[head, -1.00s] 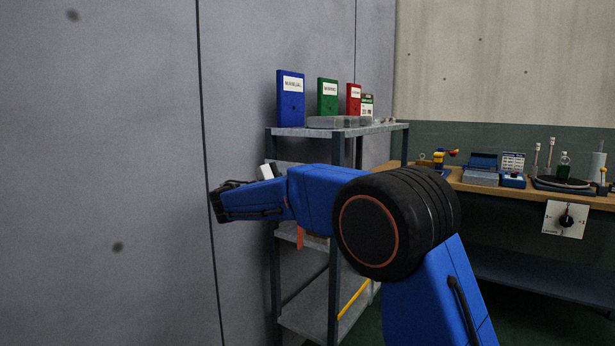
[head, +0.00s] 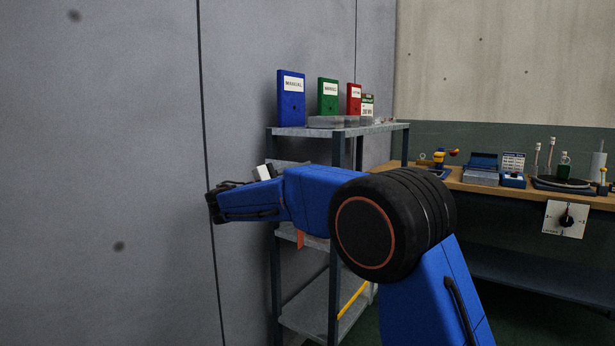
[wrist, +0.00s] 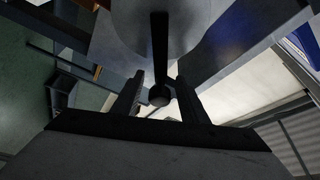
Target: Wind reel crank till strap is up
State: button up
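In the wrist view, the reel (wrist: 190,25) is a round grey disc at the top. Its dark crank arm (wrist: 160,50) runs down the picture to a round dark handle end (wrist: 160,95). My gripper (wrist: 160,82) has one finger on each side of this handle. Gaps show between the handle and both fingers, so it looks open around the handle, not clamped. In the head view, the reel, the crank and my fingertips are hidden behind my arm. A short orange strip (head: 300,239), perhaps the strap, hangs below my blue forearm at the shelf unit.
A metal shelf unit (head: 335,131) stands behind my arm, with blue (head: 291,100), green (head: 328,98) and red (head: 354,98) binders on top. A grey wall panel (head: 110,170) is close on the left. A workbench (head: 480,188) with several small items stands at the right.

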jog(key=v, duration=1.6)
jog(key=shift+a, duration=0.15)
jog(key=c, duration=0.7)
jog(key=shift+s+r+n, duration=0.1)
jog(key=shift+r+n, duration=0.15)
jog(key=shift+n, duration=0.35)
grip_shut()
jog(key=s+d+r+n+t+y, duration=0.1)
jog(key=d+r+n+t+y, duration=0.2)
jog(key=n, duration=0.9)
jog(key=s+r+n+t+y, duration=0.1)
jog(key=n+t+y, duration=0.4)
jog(key=n, duration=0.7)
jog(key=w+d+h, duration=0.1)
jog(key=w+d, duration=0.5)
jog(key=w, duration=0.1)
jog(key=shift+f+t, duration=0.3)
jog(key=shift+t, duration=0.1)
